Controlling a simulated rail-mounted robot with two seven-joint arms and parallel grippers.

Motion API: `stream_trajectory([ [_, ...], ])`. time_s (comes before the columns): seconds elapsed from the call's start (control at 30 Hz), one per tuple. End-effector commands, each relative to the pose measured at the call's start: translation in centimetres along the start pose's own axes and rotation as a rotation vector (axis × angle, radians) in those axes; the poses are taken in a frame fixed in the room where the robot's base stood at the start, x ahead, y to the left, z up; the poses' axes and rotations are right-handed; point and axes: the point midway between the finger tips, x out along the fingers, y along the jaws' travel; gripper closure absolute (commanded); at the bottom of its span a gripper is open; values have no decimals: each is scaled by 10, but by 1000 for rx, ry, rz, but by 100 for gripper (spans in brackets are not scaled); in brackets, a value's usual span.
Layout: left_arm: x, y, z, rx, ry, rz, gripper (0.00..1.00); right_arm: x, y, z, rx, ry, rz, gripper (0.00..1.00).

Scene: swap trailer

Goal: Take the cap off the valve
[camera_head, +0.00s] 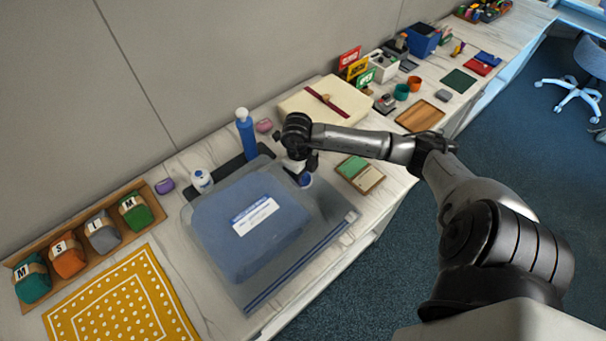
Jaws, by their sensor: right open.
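A clear bag (335,210) lies flat on the counter with a folded blue item (225,225) inside it, marked by a white label (255,216). A small round blue and white piece (306,181) at the bag's upper right looks like the valve with its cap; I cannot tell the two apart. My right gripper (299,174) reaches in from the right and points down right at this piece. It is open, and its fingers partly hide the spot. I cannot tell whether they touch the piece. My left gripper is not in view.
A blue bottle (246,135) and a white bottle (202,181) stand behind the bag. Rolled cloths (103,231) in a tray and a yellow dotted cloth (122,305) lie left. A green and tan pad (360,174) lies close on the right.

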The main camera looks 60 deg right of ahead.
Motion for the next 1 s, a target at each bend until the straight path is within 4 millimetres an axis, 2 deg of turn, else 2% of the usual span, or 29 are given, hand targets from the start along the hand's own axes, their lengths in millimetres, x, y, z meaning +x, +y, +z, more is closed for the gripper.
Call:
stream_trajectory([
  [0.07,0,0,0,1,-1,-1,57,0,0,0,0,0,0,44],
  [0.6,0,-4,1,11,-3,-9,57,0,0,0,0,0,0,93],
  [1.0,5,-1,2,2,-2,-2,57,-8,0,0,1,-2,-1,94],
])
